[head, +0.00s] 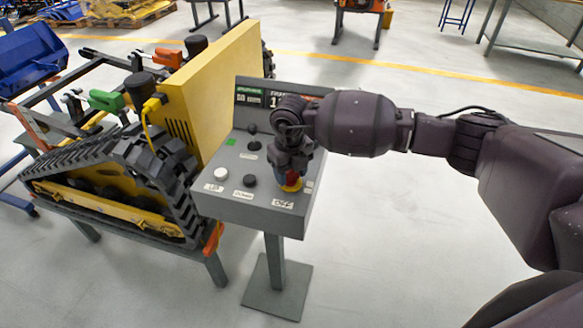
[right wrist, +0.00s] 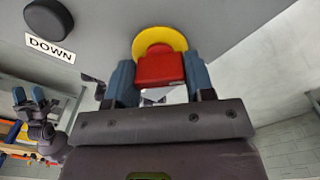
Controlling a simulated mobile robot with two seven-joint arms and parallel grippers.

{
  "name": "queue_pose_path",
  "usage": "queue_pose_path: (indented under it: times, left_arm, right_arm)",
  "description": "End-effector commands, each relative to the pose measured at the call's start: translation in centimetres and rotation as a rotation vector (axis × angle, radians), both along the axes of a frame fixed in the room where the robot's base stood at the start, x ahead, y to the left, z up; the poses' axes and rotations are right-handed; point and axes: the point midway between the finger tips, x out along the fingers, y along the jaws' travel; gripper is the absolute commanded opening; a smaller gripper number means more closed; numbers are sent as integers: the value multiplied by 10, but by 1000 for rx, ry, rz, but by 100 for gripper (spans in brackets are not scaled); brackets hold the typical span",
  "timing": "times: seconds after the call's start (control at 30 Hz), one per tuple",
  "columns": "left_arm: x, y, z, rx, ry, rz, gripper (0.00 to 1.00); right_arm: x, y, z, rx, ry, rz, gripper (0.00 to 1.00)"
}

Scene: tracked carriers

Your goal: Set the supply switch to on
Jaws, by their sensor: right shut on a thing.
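The supply switch is a red handle (head: 292,188) on a yellow round plate, low on the right side of the grey control console (head: 262,209). An OFF label (head: 283,204) lies just below it. My right gripper (head: 290,176) comes down over the switch and hides part of it. In the right wrist view the red handle (right wrist: 160,69) sits between the two blue-grey fingers, in front of the yellow plate (right wrist: 160,36); the gripper is shut on it. My left gripper (right wrist: 29,97) shows only in the right wrist view, at the left, fingers apart and empty.
The console also carries a white button (head: 221,173), a black button (head: 250,180), a small lever (head: 252,143) and a display (head: 262,97). A yellow tracked carrier (head: 215,85) stands close on the left. The floor in front is clear.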

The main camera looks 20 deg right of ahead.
Motion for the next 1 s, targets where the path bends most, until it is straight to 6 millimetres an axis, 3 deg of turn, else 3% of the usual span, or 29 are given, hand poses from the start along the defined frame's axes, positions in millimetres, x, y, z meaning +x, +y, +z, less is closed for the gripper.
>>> queue_pose_path:
  times: [0.1, 0.5, 1.0]
  left_arm:
    - [6, -1, 16, -1, -17, -1, 56]
    - [14, -2, 46, -2, -41, -3, 56]
    - [13, -2, 61, -2, -42, -2, 56]
  right_arm:
    - [0, 0, 4, 0, -1, -112, 25]
    - [0, 0, 3, 0, 0, -484, 25]
    - [0, 0, 1, 0, 0, -786, 25]
